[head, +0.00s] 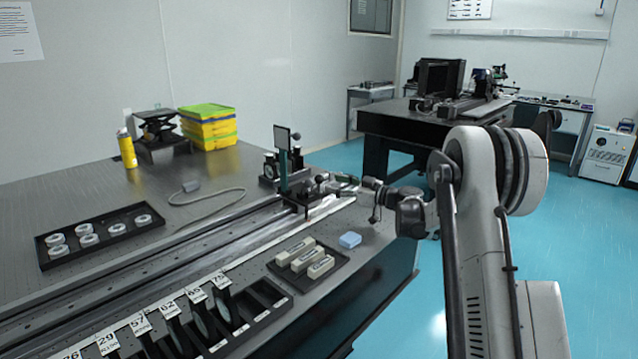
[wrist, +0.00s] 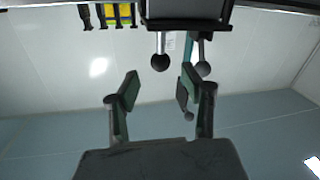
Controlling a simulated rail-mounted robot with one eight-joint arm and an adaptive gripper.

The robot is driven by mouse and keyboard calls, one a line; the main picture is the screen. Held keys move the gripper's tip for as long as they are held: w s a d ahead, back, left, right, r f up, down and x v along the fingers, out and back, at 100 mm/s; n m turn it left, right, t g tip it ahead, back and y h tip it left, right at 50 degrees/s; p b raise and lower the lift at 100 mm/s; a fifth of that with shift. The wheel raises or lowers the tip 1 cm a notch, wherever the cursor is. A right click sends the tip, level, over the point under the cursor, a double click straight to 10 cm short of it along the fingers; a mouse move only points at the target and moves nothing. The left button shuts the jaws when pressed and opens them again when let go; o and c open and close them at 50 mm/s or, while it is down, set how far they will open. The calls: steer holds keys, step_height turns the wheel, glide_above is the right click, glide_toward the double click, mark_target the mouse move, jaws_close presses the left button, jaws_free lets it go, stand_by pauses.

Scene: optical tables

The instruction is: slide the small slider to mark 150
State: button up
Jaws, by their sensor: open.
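A black slider assembly with an upright plate (head: 284,160) and small knobs stands on the long rail (head: 190,243) at the far end of the near table. I cannot tell which of its parts is the small slider, and mark 150 is not legible. My gripper (head: 343,184) is close on the right side of the assembly. In the wrist view, my gripper (wrist: 158,92) is open with two green-padded fingers and nothing between the tips. A black ball knob on a stem (wrist: 160,62) hangs from a dark block (wrist: 186,10) just beyond the fingertips. A second knob (wrist: 203,69) is partly behind the right finger.
A black tray (head: 100,235) with several round parts lies left of the rail. Yellow-green bins (head: 208,127) and a yellow bottle (head: 127,148) stand behind.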

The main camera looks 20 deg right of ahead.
mark_target(319, 180)
steer(key=b+x, duration=0.1)
steer(key=x, duration=0.5)
steer(key=shift+w+a, duration=0.25)
steer(key=shift+c, duration=0.2)
jaws_close()
